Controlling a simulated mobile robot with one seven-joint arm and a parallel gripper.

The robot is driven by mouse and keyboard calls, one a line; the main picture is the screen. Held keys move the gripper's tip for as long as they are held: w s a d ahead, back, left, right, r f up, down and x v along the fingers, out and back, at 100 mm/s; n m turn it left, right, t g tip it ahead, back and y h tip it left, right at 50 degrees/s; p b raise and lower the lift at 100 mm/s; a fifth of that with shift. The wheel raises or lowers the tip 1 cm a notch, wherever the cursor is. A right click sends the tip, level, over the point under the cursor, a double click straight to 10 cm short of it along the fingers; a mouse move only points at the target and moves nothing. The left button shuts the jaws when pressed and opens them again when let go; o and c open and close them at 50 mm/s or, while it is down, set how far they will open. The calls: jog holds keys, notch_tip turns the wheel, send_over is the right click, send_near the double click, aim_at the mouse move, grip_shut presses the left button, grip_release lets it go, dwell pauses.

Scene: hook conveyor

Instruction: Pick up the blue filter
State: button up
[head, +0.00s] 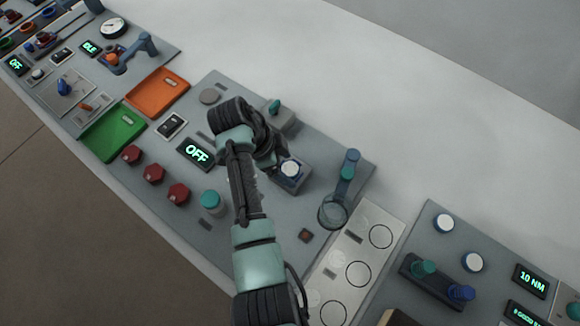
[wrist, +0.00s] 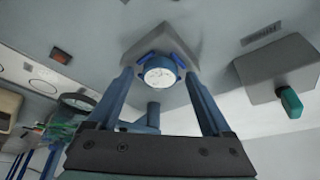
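A round blue piece with a white speckled top, seemingly the blue filter (head: 290,169), sits on a grey block on the middle panel. In the wrist view the blue filter (wrist: 160,71) shows ahead, framed between the two blue fingers. My gripper (wrist: 159,76) is open, with its fingers apart on either side of the filter in the picture. I cannot tell whether either finger touches it. In the head view my gripper (head: 270,152) is just up and left of the filter, and its fingertips are mostly hidden by the arm.
A grey block with a teal knob (wrist: 290,102) stands close on the right in the wrist view. Orange (head: 157,91) and green (head: 113,132) trays lie left. The white rear counter is clear.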

jog(key=c, duration=1.2)
